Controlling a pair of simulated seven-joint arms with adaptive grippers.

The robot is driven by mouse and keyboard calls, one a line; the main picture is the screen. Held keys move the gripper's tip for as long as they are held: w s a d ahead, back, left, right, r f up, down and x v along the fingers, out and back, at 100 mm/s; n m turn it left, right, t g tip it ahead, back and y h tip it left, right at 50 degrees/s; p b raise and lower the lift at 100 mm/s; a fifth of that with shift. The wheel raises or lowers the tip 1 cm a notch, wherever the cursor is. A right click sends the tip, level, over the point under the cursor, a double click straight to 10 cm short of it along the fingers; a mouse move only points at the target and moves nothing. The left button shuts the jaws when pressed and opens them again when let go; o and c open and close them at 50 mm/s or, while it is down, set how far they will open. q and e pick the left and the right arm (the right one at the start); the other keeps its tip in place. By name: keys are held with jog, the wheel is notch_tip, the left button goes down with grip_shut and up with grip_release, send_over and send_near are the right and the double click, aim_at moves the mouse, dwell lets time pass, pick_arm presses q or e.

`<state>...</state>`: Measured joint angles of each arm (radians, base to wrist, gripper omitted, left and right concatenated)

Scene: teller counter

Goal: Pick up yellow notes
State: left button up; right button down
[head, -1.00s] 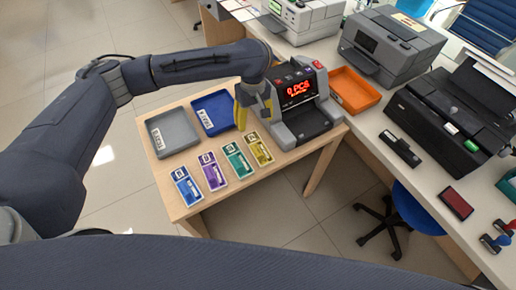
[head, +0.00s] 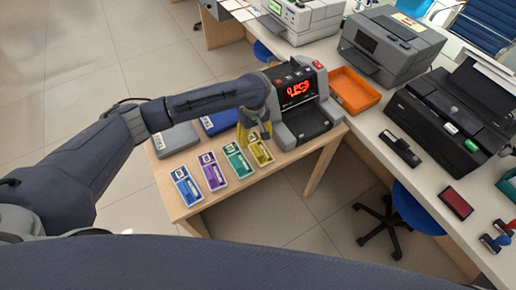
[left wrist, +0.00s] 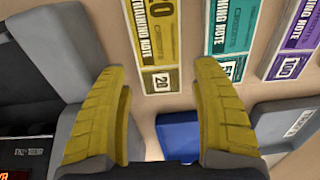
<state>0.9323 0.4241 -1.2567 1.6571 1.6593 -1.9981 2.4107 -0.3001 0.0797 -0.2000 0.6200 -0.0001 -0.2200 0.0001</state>
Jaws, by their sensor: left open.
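The yellow notes (head: 261,151) lie on the wooden table, at the right end of a row of note stacks. In the left wrist view the yellow notes (left wrist: 157,42) are marked 20 and lie ahead of the fingers. My left gripper (head: 255,132) is above the far end of the yellow notes, pointing down. In the left wrist view its two yellow fingers (left wrist: 163,105) are apart with nothing between them. The fingers appear to straddle the line of the notes, still above them. My right gripper is not in view.
Teal notes (head: 238,161), purple notes (head: 212,171) and blue notes (head: 186,186) lie to the left. A grey tray (head: 175,139) and a blue tray (head: 218,122) sit behind, partly hidden by my arm. The counting machine (head: 306,121) stands close on the right.

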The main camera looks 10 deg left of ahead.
aim_at(255, 143)
pick_arm(q)
jog(key=shift+d+f, duration=0.1)
jog(key=shift+f, duration=1.95)
jog(key=c, duration=0.9)
jog(key=shift+r, duration=0.1)
jog(key=shift+c, duration=0.2)
